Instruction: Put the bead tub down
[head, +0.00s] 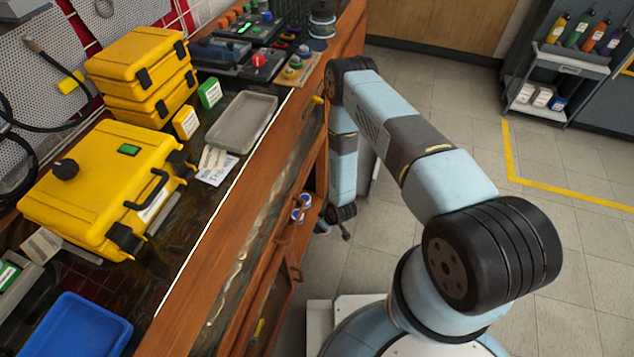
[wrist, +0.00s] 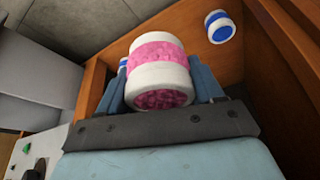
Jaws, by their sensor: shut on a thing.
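In the wrist view, my gripper (wrist: 160,84) is shut on a bead tub (wrist: 152,75), with one finger on each side. The tub is white at both ends, with a clear middle and a round window showing pink beads. Wood panels of a shelf or cabinet surround it. I cannot tell whether the tub touches the shelf. In the head view, my arm reaches down beside the wooden bench, and neither the held tub nor my fingers can be made out.
A white tub with blue (wrist: 219,27) stands on the wooden shelf (wrist: 205,55), right of the held tub. A bit of blue and white shows left of it. In the head view, the bench top holds yellow cases (head: 105,190), a grey tray (head: 240,121) and a blue bin (head: 75,328).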

